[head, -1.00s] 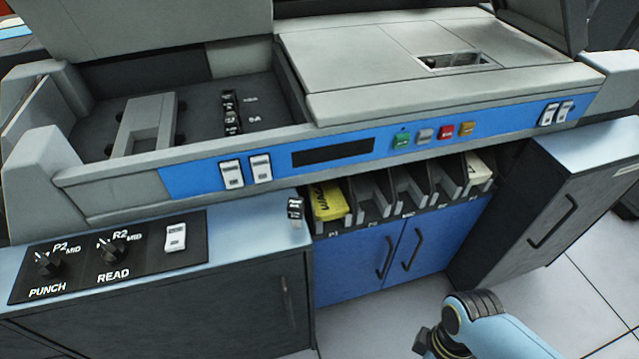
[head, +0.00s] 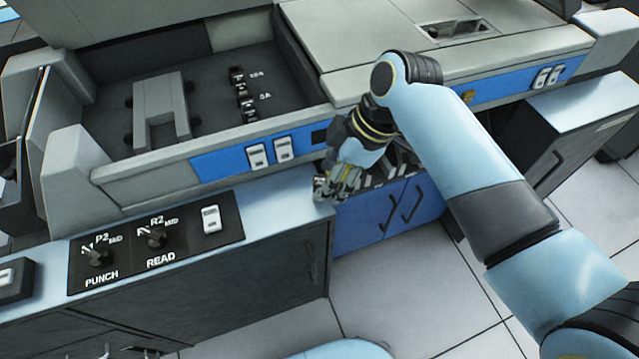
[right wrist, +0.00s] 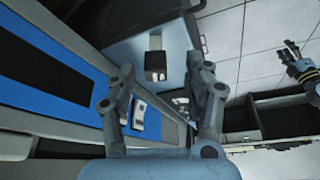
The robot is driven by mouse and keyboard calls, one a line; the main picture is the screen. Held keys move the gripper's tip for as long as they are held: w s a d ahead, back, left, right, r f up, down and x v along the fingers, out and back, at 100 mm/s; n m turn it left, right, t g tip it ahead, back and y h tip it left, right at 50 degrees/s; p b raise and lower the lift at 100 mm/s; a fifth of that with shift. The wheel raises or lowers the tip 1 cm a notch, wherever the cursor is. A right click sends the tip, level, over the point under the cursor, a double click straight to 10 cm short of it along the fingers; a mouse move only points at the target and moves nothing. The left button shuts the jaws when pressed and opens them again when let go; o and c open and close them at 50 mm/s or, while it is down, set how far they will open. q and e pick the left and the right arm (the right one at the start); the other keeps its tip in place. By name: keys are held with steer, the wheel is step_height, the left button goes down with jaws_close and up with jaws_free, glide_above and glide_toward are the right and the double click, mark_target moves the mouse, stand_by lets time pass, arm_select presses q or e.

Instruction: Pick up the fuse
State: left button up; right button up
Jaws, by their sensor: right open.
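A small dark block with white parts, which looks like the fuse (right wrist: 155,66), sits on the pale blue counter top in the right wrist view. My right gripper (right wrist: 160,70) is open, with the block between and beyond its fingers; no contact shows. In the head view my right gripper (head: 326,188) is at the right end of the counter (head: 290,200), where it hides the block. Two fuse-like parts (head: 243,92) sit in the open grey bay beside 5A and another marking. My left gripper (right wrist: 292,65) is far off at the right of the right wrist view, small.
The counter carries a black panel (head: 150,245) with PUNCH and READ knobs and a white switch. The grey machine with its blue strip (head: 220,162) overhangs behind my right gripper. My right arm covers part of the card slots and blue cabinet (head: 365,222). Floor is free in front.

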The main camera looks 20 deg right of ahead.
steer(key=x, duration=0.4)
steer(key=shift+w+a+f, duration=0.1)
steer(key=shift+w+f, duration=0.2)
steer(key=shift+f, duration=0.05)
jaws_close()
